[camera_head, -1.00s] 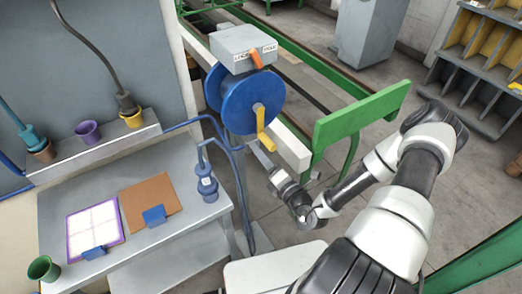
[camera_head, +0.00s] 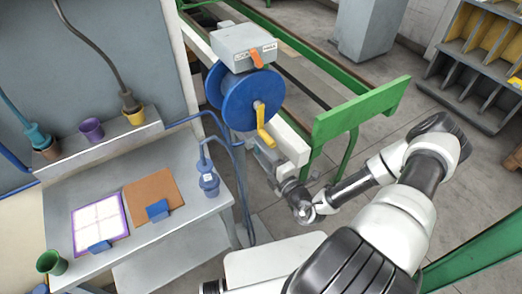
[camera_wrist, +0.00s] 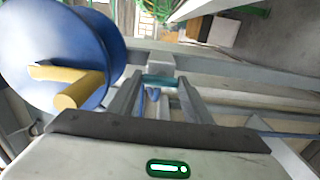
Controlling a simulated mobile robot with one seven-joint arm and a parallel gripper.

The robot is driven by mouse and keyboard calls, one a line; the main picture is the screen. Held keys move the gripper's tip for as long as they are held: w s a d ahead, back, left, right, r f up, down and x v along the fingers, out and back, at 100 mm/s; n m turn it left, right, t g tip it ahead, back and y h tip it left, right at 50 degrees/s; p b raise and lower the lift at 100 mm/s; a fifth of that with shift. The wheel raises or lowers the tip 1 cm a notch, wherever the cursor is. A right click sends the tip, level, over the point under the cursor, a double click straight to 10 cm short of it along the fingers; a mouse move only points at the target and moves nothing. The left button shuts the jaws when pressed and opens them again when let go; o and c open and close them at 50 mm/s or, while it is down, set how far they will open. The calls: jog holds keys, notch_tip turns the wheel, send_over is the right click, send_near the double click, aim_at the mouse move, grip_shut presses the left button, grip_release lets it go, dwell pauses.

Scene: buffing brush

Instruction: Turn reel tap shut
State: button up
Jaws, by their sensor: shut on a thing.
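The blue hose reel (camera_head: 236,103) with its yellow crank (camera_head: 264,127) stands behind the grey bench; both also show at the left of the wrist view, the reel (camera_wrist: 45,35) and the crank (camera_wrist: 75,90). My gripper (camera_head: 263,151) is low beside the reel, just below the crank. In the wrist view my gripper (camera_wrist: 158,82) has its two fingers on either side of a small teal handle (camera_wrist: 158,78), which looks like the reel tap, and is shut on it. The tap's body is mostly hidden, and its angle is hard to read.
A green rail end (camera_head: 360,112) stands right of my gripper, close to my forearm. The grey bench (camera_head: 185,235) at left holds a blue fitting (camera_head: 208,183). Blue hoses run beside the reel.

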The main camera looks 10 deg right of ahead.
jog(key=o, duration=1.1)
jog(key=shift+c, duration=0.2)
jog(key=b+v, duration=0.1)
jog(key=v, duration=1.6)
jog(key=shift+s, duration=0.15)
jog(key=shift+r, duration=0.1)
